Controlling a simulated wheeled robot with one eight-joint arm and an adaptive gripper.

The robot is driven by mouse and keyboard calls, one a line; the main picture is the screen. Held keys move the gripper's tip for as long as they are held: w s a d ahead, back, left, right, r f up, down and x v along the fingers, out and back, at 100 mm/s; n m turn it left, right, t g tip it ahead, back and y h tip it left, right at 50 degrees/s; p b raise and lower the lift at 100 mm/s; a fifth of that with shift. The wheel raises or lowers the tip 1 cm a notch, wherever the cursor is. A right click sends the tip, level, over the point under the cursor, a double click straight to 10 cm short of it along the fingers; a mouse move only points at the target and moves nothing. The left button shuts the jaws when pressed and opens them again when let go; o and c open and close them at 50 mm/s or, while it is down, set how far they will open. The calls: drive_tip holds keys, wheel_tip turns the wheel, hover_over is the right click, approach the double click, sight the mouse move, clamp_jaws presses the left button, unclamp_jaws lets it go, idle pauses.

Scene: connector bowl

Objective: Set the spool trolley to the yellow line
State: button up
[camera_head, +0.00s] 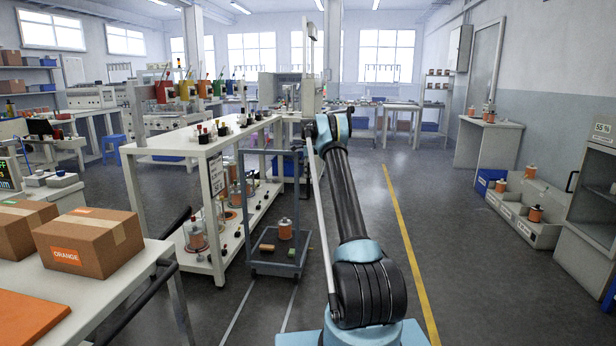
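The spool trolley (275,269) is a low blue-grey cart with a tall upright frame, standing on the floor just left of my arm. I cannot make out my gripper's fingers or any contact with the trolley.
A white shelf bench (181,140) with spools and connectors stands close on the trolley's left. A table with cardboard boxes (88,243) is at the near left. Two thin pale lines (238,312) mark the floor before the trolley. The floor right of the yellow line is clear up to a grey bin (530,228).

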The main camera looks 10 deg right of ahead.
drive_tip(key=shift+o, duration=1.4)
drive_tip(key=shift+d, duration=0.1)
drive_tip(key=shift+r, duration=0.15)
wheel_tip(320, 180, up, 12)
drive_tip(key=shift+f, duration=0.25)
drive_tip(key=shift+r, duration=0.15)
